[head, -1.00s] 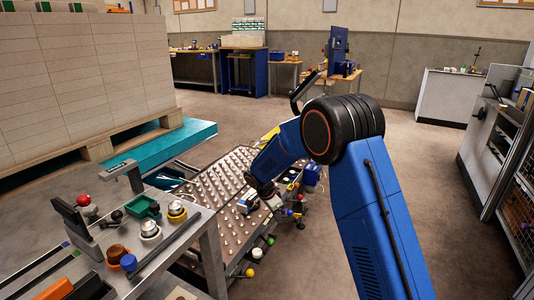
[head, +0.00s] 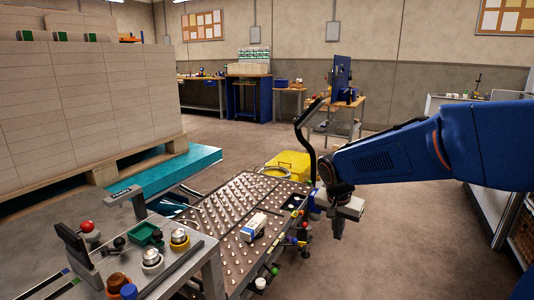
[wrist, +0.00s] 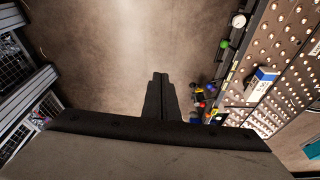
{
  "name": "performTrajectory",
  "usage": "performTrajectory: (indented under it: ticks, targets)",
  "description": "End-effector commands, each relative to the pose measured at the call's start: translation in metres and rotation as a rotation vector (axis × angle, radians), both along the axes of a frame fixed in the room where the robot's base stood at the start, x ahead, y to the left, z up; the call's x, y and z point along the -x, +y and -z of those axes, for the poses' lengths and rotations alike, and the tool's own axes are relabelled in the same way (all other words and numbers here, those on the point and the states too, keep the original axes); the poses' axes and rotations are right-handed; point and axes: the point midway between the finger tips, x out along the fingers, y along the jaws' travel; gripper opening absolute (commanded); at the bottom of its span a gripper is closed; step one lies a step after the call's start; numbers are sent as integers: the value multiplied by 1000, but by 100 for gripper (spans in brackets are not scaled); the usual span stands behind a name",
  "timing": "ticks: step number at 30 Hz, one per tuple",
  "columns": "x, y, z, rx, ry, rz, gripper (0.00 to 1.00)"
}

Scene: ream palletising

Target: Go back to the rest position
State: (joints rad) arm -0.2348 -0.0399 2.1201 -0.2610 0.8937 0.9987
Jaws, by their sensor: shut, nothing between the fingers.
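My gripper (head: 338,228) is shut and empty at the right of the ball-studded table (head: 235,205) in the head view. It hangs pointing down over the floor, past the table's right edge. The wrist view shows its closed fingers (wrist: 158,92) together above bare floor. My blue arm reaches in from the right of the head view. A small white and blue box (head: 253,227) lies on the ball table, apart from my gripper; it also shows in the wrist view (wrist: 262,83).
A pallet stack of cartons (head: 80,100) stands at the left by a teal platform (head: 165,175). A bench with knobs and small parts (head: 150,240) is in front. A yellow case (head: 288,164) lies behind the table. Floor is free between the table and the right-hand shelves.

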Motion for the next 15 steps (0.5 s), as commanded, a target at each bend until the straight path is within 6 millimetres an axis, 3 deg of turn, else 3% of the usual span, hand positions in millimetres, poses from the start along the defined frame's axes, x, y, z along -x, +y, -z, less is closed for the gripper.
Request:
performTrajectory:
  ticks: [6, 15]
  targets:
    - [59, -26, -27, -7, -16, -109, 0]
    - [138, -51, -46, -7, -44, -268, 0]
